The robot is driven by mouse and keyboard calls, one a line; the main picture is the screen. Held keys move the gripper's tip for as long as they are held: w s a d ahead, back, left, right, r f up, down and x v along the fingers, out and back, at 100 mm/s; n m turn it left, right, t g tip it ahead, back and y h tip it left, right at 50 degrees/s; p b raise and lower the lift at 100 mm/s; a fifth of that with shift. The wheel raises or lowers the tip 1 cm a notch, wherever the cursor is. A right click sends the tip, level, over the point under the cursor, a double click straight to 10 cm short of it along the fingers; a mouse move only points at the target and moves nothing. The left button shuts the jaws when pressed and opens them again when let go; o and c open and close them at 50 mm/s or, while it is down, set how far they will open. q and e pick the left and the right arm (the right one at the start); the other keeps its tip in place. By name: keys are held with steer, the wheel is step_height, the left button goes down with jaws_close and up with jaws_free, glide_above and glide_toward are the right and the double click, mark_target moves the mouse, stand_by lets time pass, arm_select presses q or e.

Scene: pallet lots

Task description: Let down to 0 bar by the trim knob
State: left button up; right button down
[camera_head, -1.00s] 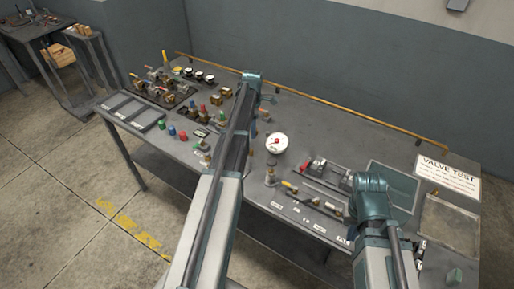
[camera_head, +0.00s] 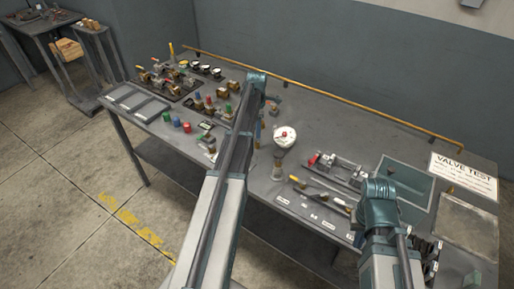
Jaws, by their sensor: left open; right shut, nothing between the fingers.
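A round white gauge (camera_head: 285,137) with a red spot on its face stands near the middle of the bench, just right of my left arm. Its reading is too small to make out. I cannot tell which part is the trim knob. My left arm reaches up across the bench and bends near the back; its gripper is hidden behind the arm. My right arm bends over the bench's right part, near the row of valve parts; its gripper is not visible either.
The grey bench (camera_head: 330,125) holds several valves and colored caps at the left, beside dark trays (camera_head: 130,98). A red-handled valve assembly (camera_head: 335,165) lies right of the gauge. A yellow pipe (camera_head: 320,97) runs along the back.

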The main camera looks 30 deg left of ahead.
mark_target(257, 143)
arm_select(q)
step_height(257, 143, down, 8)
steer(key=b, duration=0.6)
steer(key=shift+r+b, duration=0.15)
steer(key=shift+b, duration=0.2)
steer(key=shift+c, duration=0.3)
jaws_close()
